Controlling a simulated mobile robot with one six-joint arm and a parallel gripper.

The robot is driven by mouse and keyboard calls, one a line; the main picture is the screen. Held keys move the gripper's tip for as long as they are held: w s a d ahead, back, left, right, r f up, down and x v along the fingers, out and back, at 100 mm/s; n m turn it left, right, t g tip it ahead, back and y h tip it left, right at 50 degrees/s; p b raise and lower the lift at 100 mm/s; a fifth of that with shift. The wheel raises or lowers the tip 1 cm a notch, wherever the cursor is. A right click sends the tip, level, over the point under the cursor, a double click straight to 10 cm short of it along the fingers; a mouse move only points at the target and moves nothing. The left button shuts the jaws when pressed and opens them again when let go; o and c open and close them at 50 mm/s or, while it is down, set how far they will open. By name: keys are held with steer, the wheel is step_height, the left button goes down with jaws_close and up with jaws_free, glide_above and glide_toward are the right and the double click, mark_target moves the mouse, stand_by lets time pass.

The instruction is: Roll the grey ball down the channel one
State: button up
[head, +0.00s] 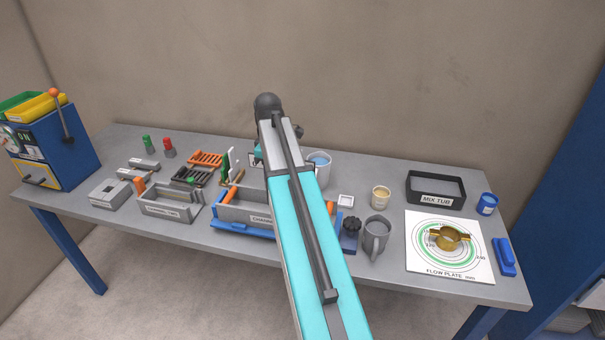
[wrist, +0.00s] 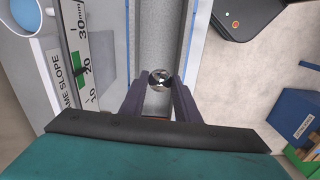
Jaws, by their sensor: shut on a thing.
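In the wrist view the shiny grey ball (wrist: 160,77) is between the two dark fingertips of my gripper (wrist: 160,84), which is shut on it. The ball is over the grey bed of a channel (wrist: 162,30) with blue edges; I cannot tell if it touches the bed. In the head view my arm hides my gripper, the ball and part of the channel (head: 233,212), whose label shows only "CHANNE". Another labelled grey channel box (head: 167,208) stands to its left; its label is too small to read surely.
A scale board (wrist: 84,60) with a green marker stands left of the channel in the wrist view. The flow plate (head: 420,262) and mix tub (head: 436,199) are farther right.

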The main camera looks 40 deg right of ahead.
steer(key=w+a+f+b, duration=0.1)
steer(key=w+a, duration=0.1)
steer(key=a, duration=0.7)
steer(key=w+a+f+b, duration=0.1)
steer(key=w+a+f, duration=0.1)
steer(key=a, duration=0.8)
steer(key=a+f+b, duration=0.8)
steer(key=a, duration=0.2)
steer(key=shift+a+f+m, duration=0.15)
steer(key=shift+a+m, duration=0.15)
steer(key=shift+s, duration=0.25)
